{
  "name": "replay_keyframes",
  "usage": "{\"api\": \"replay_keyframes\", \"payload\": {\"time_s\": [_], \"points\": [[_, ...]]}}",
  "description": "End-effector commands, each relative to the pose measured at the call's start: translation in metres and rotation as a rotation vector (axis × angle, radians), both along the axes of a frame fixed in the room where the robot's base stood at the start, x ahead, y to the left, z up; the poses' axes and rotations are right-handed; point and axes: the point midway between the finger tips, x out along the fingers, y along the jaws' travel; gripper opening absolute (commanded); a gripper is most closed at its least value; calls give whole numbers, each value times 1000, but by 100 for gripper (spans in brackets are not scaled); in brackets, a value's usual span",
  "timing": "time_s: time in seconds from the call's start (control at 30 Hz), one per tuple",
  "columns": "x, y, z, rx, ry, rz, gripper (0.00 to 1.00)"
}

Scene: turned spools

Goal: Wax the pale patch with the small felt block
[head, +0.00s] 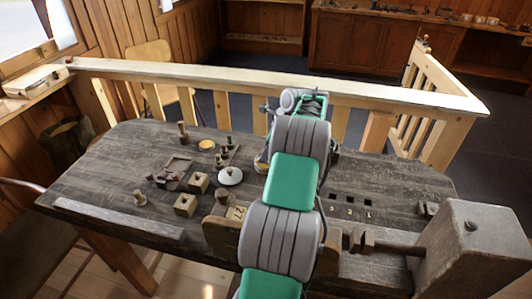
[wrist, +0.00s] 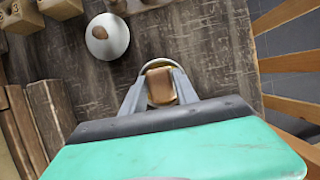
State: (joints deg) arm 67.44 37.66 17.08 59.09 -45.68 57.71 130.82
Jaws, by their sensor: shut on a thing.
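My gripper (wrist: 161,72) is shut on a small brown block (wrist: 162,88) in the wrist view. The block has a lighter, coppery top and sits between the two grey fingers, above or on the dark worn bench top; I cannot tell whether it touches. Its underside is hidden, so I cannot see any felt.
A white round lid with a brown knob (head: 229,175) lies left of my arm, also in the wrist view (wrist: 107,37). Several wooden blocks, pegs and a shallow tray (head: 175,168) stand further left. A yellow disc (head: 207,145) lies behind. A pale railing (head: 270,85) runs along the back.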

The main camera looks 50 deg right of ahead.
Motion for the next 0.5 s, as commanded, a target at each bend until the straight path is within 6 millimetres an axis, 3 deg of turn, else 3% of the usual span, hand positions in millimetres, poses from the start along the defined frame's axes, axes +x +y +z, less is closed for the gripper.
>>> {"api": "replay_keyframes", "payload": {"time_s": [0.5], "points": [[0, 0, -5, 0, -1, 0, 3]]}}
